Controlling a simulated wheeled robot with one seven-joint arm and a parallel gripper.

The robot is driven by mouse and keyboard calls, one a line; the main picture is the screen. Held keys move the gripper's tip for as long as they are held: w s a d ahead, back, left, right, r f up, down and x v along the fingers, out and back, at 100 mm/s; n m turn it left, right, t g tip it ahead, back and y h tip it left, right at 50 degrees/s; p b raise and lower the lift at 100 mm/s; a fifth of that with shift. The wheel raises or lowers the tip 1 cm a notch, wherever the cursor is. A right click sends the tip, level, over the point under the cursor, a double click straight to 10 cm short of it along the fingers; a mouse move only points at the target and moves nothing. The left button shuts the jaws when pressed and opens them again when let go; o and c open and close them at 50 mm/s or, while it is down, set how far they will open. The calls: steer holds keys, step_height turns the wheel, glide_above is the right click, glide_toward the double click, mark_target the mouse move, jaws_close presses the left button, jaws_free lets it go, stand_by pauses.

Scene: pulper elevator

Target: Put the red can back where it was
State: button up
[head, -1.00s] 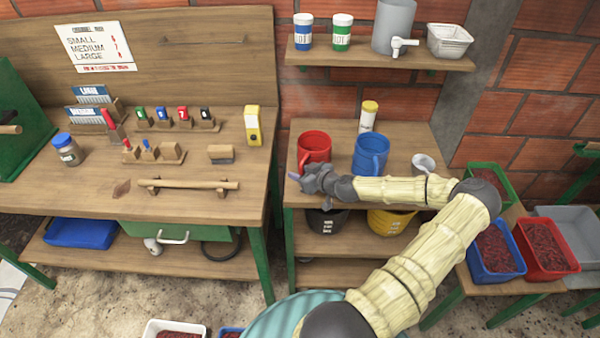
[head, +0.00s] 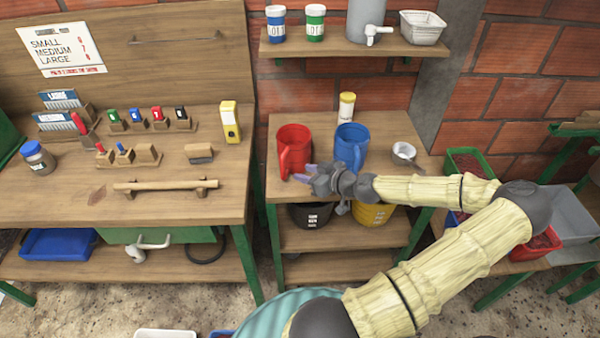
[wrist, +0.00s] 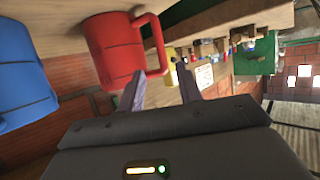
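The red can (head: 295,141), a mug-like vessel with a side handle, stands upright on the small wooden table in the head view. Its handle points toward the front left. My gripper (head: 296,172) is just in front of its lower part, pointing left.
A blue can (head: 351,143) stands right of the red one, with a small pale cup (head: 404,154) farther right. A yellow-capped container (head: 346,106) stands behind. A shelf (head: 360,51) hangs above. The left workbench (head: 70,185) holds several small items.

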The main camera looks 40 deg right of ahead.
steer(key=shift+a, duration=0.1)
stand_by(0.7)
steer(key=s+a+f+n+g+y, duration=0.1)
steer(key=a+f+g, duration=0.2)
steer(key=a+g, duration=0.35)
steer(key=s+a+f+n+g+y, duration=0.1)
steer(key=a+f+g, duration=0.2)
steer(key=a, duration=0.7)
steer(key=s+a+r+m+h, duration=0.1)
steer(key=s+a+r+h, duration=0.1)
steer(key=a+r, duration=0.4)
steer(key=s+a+r+m+g+h, duration=0.1)
steer(key=s+a+r, duration=0.3)
steer(key=r, duration=0.5)
steer(key=shift+s+a+r+m+h, duration=0.15)
steer(key=shift+a+r+m+h, duration=0.3)
steer(key=shift+a+m, duration=0.4)
steer(key=p+v, duration=0.2)
steer(key=w+p+v, duration=0.1)
steer(key=p, duration=0.1)
steer(key=shift+s+r, duration=0.15)
steer(key=shift+r, duration=0.35)
